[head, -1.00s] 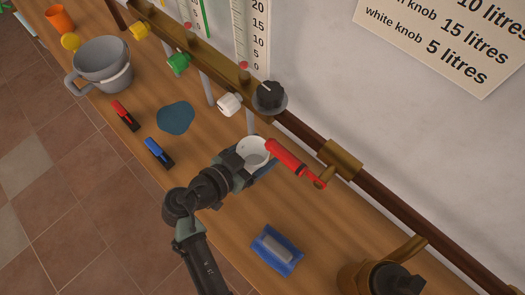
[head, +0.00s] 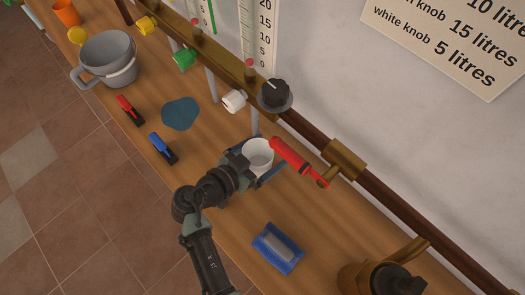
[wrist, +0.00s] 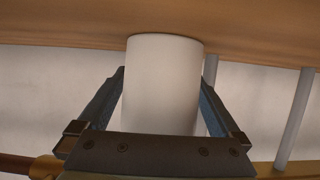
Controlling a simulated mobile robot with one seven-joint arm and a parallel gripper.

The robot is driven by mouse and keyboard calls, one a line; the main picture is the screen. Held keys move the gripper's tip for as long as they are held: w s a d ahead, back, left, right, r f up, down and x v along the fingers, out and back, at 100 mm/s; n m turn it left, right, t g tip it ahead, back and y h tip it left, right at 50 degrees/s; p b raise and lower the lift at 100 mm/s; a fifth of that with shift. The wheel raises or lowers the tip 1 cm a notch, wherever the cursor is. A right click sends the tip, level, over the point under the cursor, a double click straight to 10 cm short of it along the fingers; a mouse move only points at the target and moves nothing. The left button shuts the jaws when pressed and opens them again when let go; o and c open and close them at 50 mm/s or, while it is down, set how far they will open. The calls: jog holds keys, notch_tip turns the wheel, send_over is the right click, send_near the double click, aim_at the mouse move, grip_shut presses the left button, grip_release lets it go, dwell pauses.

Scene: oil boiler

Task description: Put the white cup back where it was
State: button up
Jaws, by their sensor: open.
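The white cup (head: 258,153) stands on the wooden counter below the red-handled tap, its open mouth facing up. In the wrist view the cup (wrist: 162,85) fills the space between my two fingers, its base end at the wood. My gripper (wrist: 162,78) is open around the cup, one finger on each side. A narrow gap shows at the right finger; contact on the left is hard to judge. Its far finger also shows beside the cup in the head view. A dark blue-grey flat patch (head: 180,113) lies on the counter to the left.
The red tap handle (head: 292,157) hangs close by the cup. The white knob (head: 234,100) and black dial (head: 275,94) are on the pipe behind. A blue sponge-like block (head: 278,247), two clips (head: 162,148) and a grey pot (head: 108,57) stand on the counter.

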jog(key=shift+r, duration=0.1)
jog(key=shift+s+a+r, duration=0.15)
jog(key=shift+a, duration=0.05)
jog(key=v, duration=1.1)
jog(key=shift+s+a+r, duration=0.1)
jog(key=shift+s+a, duration=0.05)
jog(key=shift+s, duration=0.05)
